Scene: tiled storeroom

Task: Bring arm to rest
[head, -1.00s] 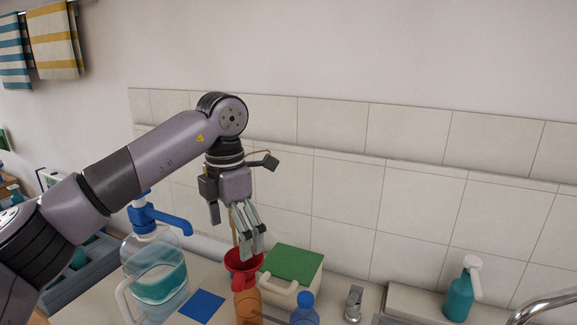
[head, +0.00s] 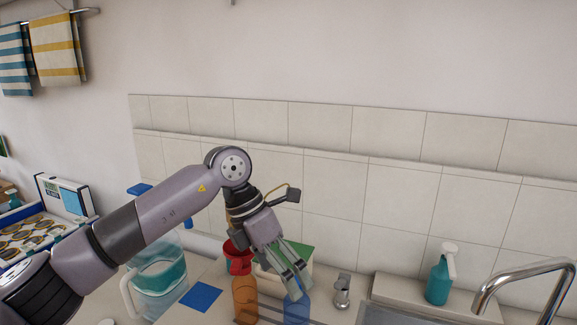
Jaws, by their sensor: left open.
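My left arm comes in from the left, bent at the elbow, and its left gripper (head: 297,280) points down and to the right over the counter. The fingers are apart and I see nothing held between them. The fingertips overlap the top of a blue bottle (head: 297,308) in the picture; I cannot tell whether they touch it. A red funnel or cup (head: 238,260) and an orange bottle (head: 245,300) stand just left of the gripper. A box with a green lid (head: 304,251) is partly hidden behind the fingers. My right gripper is not in view.
A clear jug with teal liquid (head: 160,279) stands under my forearm, beside a blue square (head: 201,296). A small metal fitting (head: 342,291), a teal spray bottle (head: 439,278) and a curved tap (head: 520,275) by the sink are to the right. The tiled wall (head: 390,190) closes the back.

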